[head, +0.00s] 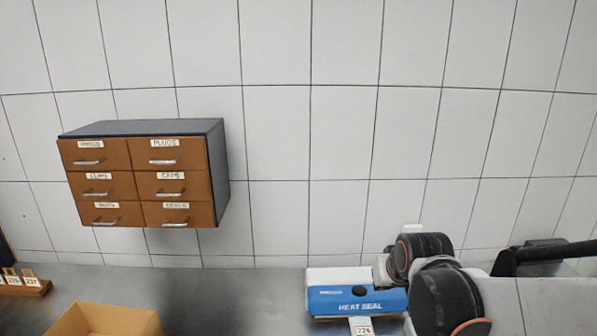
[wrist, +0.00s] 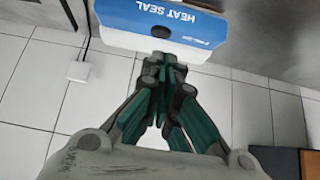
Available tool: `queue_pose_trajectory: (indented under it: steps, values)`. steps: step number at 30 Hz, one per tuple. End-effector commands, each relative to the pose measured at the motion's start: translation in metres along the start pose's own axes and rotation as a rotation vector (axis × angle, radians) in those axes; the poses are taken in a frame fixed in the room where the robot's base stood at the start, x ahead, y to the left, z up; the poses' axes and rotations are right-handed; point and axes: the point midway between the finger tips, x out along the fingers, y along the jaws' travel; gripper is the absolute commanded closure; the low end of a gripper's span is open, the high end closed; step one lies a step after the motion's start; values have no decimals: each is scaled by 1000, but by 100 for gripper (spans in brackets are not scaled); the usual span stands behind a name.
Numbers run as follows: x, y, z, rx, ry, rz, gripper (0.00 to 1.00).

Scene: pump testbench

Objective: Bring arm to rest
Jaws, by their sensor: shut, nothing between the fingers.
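My gripper (wrist: 166,66) is in the middle of the wrist view, with its green-and-grey fingers closed together and nothing between them. Its fingertips lie just below the front of the blue and white heat seal unit (wrist: 190,20) in that picture; I cannot tell the exact gap. In the head view the heat seal unit (head: 335,301) sits on the counter at lower right, with a dark round knob on its blue face. My dark arm links stand right beside it at the lower right, and my gripper cannot be made out there.
A wall cabinet (head: 216,180) with orange-brown labelled drawers, all shut, hangs at left. An open cardboard box (head: 105,318) is at the bottom left. A small wooden rack with number tags (head: 24,285) stands at far left. The grey counter (head: 235,300) is clear between box and heat seal unit.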

Motion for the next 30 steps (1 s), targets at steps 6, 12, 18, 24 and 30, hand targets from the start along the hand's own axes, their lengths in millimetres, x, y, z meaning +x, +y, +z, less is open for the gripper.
queue_pose_trajectory:
  steps: [6, 12, 18, 24, 30]
  values:
    - [-51, -1, 35, -1, -15, 1, 100]
    - [-89, -1, 73, -2, -30, 2, 100]
    - [-117, -2, 115, -3, -43, 4, 100]
    - [-131, -2, 144, -4, -53, 4, 100]
    - [-135, -2, 151, -4, -56, 5, 100]
